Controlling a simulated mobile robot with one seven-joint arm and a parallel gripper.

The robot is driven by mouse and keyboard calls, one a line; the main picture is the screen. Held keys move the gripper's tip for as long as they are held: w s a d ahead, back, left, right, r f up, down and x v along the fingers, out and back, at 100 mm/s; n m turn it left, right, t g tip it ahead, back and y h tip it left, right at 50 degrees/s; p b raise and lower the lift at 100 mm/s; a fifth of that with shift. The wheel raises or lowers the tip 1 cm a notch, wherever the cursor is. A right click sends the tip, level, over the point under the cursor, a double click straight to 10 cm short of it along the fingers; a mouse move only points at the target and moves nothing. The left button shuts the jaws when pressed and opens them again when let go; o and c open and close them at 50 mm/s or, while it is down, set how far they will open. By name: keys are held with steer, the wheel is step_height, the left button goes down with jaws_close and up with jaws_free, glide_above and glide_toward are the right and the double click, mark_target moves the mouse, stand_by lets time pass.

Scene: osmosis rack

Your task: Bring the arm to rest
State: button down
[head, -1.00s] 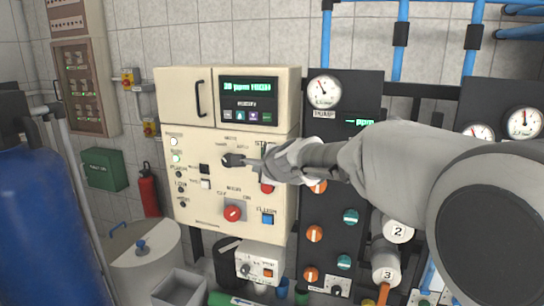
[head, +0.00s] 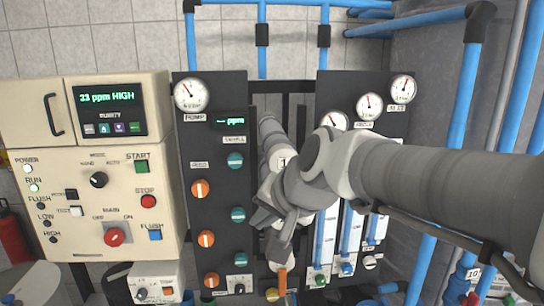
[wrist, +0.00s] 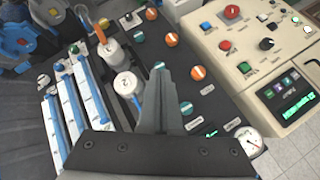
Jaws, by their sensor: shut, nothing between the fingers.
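My arm (head: 430,185) reaches in from the right in the head view, bent at the wrist. My gripper (head: 274,245) hangs in front of the rack, between the dark valve panel and the flow tubes, pointing down. In the wrist view the gripper (wrist: 158,75) has its fingers together with nothing held, over the dark panel. I cannot tell how far the fingertips are from the panel. The cream control box (head: 80,230) stands to the left, apart from the gripper. Its mode knob (head: 98,180) is uncovered, and its display (head: 110,112) reads 33 ppm HIGH.
The dark valve panel (head: 220,110) carries orange and teal knobs and a gauge. White cylinders, one marked 2 (wrist: 127,84), and blue flow tubes (wrist: 68,100) are close to the gripper. Blue pipes (head: 460,120) run at the right.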

steer(key=s+d+f+n+g+h, duration=0.1)
steer(key=s+d+f, duration=0.3)
steer(key=s+d, duration=0.4)
steer(key=s+d+f+n+g+h, duration=0.1)
steer(key=s+d+f+n+h, duration=0.1)
steer(key=s+d+f+h, duration=0.2)
steer(key=s+d, duration=0.3)
steer(key=d, duration=0.1)
steer(key=shift+s, duration=0.35)
steer(key=c, duration=1.6)
jaws_free()
steer(key=shift+f, duration=0.1)
